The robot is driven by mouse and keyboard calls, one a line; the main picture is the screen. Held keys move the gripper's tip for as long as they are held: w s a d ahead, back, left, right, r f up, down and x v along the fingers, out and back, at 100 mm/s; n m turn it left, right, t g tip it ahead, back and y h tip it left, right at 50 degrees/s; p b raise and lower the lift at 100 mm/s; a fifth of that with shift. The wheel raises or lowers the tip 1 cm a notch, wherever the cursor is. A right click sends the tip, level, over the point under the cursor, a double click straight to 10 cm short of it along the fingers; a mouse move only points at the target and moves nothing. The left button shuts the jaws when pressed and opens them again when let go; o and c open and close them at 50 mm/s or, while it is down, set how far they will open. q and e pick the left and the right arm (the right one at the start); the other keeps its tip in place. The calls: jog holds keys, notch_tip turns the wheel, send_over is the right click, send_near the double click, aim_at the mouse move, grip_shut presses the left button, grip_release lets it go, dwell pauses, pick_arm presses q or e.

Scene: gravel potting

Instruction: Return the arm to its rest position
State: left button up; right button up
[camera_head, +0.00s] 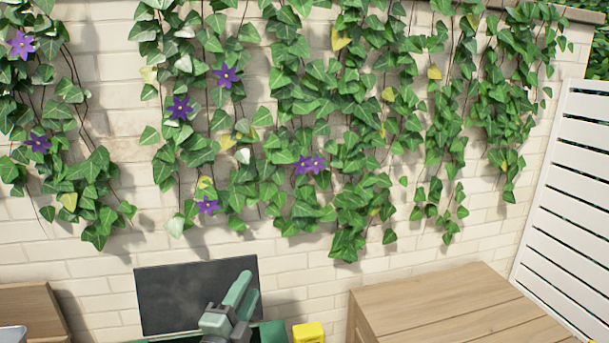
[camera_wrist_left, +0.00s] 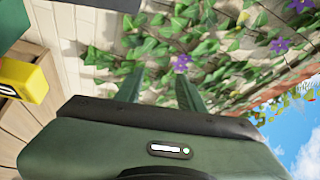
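My left gripper (camera_head: 246,288) is in the lower middle of the head view, raised in front of a dark panel. In the left wrist view its two green fingers (camera_wrist_left: 160,84) stand apart with only ivy and wall behind the gap, so it is open and empty. The rest of the left arm is mostly below the head view's lower edge. My right gripper and arm are not in view.
The dark panel (camera_head: 180,292) stands against a pale brick wall (camera_head: 100,262) hung with ivy. A green object (camera_head: 272,334) and a yellow object (camera_head: 308,333) are at the bottom edge. A wooden surface (camera_head: 450,305) at right is mostly clear; a white slatted fence (camera_head: 575,205) stands beyond.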

pick_arm(q)
jog(key=s+a+f+n+g+y, duration=0.4)
jog(key=s+a+f+n, duration=0.2)
jog(key=s+f+n, duration=0.3)
jog(key=s+a+f+n+g, duration=0.1)
jog(key=s+f+n+g, duration=0.45)
jog(key=s, duration=0.85)
jog(key=s+a+f+n+g, duration=0.1)
jog(key=s+f+n+g, duration=0.1)
jog(key=s+f+g, duration=0.9)
jog(key=s+f+t+b, duration=0.2)
jog(key=f+b, duration=0.1)
jog(key=f, duration=1.2)
jog(key=s+f+t+b, duration=0.2)
jog(key=f+b, duration=0.1)
jog(key=f, duration=1.1)
jog(key=s+a+f+b, duration=0.1)
jog(key=s+f+b, duration=0.1)
jog(key=s+f, duration=0.6)
jog(key=s+a+f+g+b, duration=0.1)
jog(key=s+a+f+b, duration=0.1)
jog(key=s+f, duration=0.6)
notch_tip(320, 180, down, 5)
jog(key=shift+s+a+y, duration=0.15)
jog(key=shift+s+y, duration=0.15)
jog(key=shift+s, duration=0.05)
jog(key=shift+w+m, duration=0.1)
jog(key=shift+m, duration=0.15)
